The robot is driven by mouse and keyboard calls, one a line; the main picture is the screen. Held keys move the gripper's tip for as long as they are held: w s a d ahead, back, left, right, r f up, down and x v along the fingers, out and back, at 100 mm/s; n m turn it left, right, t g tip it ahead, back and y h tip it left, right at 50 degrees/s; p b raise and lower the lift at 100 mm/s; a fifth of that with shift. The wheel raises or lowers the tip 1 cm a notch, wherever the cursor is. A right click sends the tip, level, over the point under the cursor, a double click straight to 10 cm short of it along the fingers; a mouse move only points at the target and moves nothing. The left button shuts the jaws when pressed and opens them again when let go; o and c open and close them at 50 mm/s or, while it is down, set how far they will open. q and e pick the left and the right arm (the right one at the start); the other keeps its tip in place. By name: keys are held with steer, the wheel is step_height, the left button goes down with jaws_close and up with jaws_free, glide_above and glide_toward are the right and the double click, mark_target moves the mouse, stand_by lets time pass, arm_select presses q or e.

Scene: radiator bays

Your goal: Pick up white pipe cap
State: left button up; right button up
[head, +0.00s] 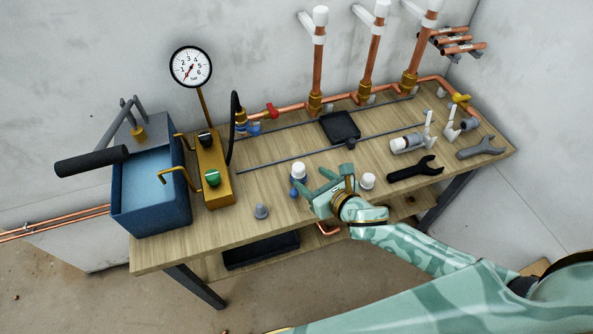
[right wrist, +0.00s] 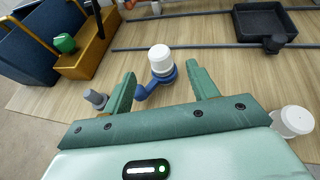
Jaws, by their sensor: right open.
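A white pipe cap (head: 298,169) sits on top of a blue fitting (right wrist: 163,80) on the wooden bench; the cap also shows in the right wrist view (right wrist: 160,55). Another white cap (head: 367,181) stands on the bench to the right of my right gripper, and it shows at the right of the right wrist view (right wrist: 292,121). My right gripper (head: 313,182) is open and empty. In the right wrist view its fingers are apart, with the blue fitting and its cap between and just beyond them. My left gripper is in neither view.
A grey cap (head: 261,211) stands left of the gripper. A blue tank (head: 150,195) and brass block (head: 213,182) are at left. A black tray (head: 340,127), grey rods and copper risers (head: 318,65) lie behind. Wrenches (head: 415,169) are at right.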

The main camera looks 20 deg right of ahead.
mark_target(300, 168)
steer(key=x, duration=0.2)
steer(key=b+x, duration=0.1)
steer(key=x, duration=0.4)
steer(key=shift+w+a+r, duration=0.1)
steer(key=shift+w+r, duration=0.15)
steer(key=shift+r, duration=0.1)
steer(key=c, duration=1)
